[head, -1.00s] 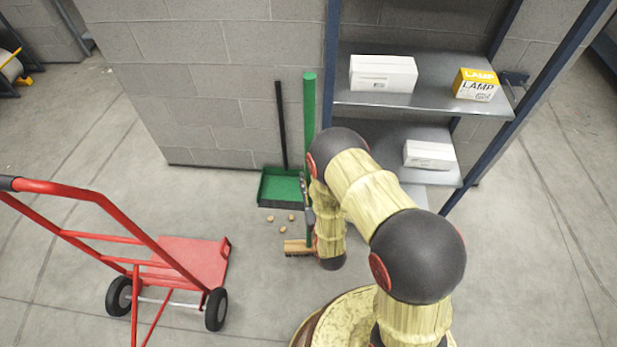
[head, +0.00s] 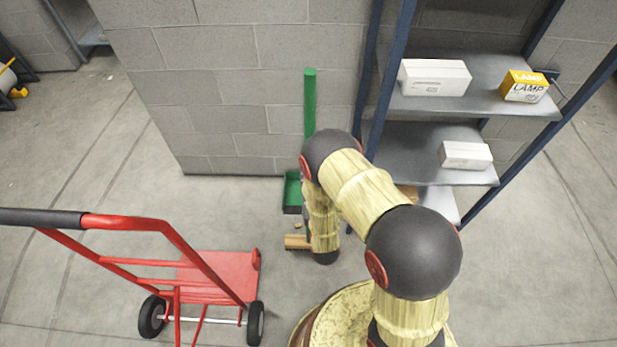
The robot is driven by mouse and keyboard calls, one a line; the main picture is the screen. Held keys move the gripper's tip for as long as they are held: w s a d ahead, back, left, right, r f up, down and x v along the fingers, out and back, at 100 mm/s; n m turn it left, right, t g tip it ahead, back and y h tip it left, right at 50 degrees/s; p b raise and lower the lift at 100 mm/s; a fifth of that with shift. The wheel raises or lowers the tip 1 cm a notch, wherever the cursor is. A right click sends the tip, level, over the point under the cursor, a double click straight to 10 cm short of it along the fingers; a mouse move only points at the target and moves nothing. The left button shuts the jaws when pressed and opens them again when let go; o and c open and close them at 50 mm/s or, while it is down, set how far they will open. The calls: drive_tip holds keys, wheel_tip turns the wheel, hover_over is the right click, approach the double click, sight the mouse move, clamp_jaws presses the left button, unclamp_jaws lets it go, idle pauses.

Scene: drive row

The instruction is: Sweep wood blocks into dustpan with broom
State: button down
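The broom stands upright, its green handle (head: 310,103) rising behind my arm. Its tan head (head: 297,242) is at the floor, partly covered by my arm. My gripper (head: 306,222) is mostly hidden behind my arm links; only a dark sliver shows at their left edge, by the broom's handle. The broom keeps its place against my arm while the scene shifts, so I see it as held. The green dustpan (head: 292,194) lies on the floor by the wall, its right part and black handle hidden by my arm. One small wood block (head: 297,225) shows between dustpan and broom head; others are hidden.
A red hand truck (head: 215,275) stands at the left, near the broom. A blue-post metal shelf (head: 455,105) with white boxes (head: 435,77) and a yellow lamp box (head: 523,86) stands at the right. A block wall (head: 220,90) is behind the dustpan. Floor left of the dustpan is clear.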

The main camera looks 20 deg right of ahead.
drive_tip(key=shift+f+b, duration=1.7)
drive_tip(key=shift+f, duration=0.7)
drive_tip(key=w+d+b, duration=0.1)
drive_tip(key=w+d, duration=0.3)
drive_tip(key=w, duration=1)
drive_tip(key=w+d+b, duration=0.1)
drive_tip(key=w+d, duration=0.4)
drive_tip(key=w, duration=1)
drive_tip(key=shift+d+r, duration=0.2)
drive_tip(key=shift+r, duration=0.25)
drive_tip(key=shift+w, duration=0.15)
idle(0.4)
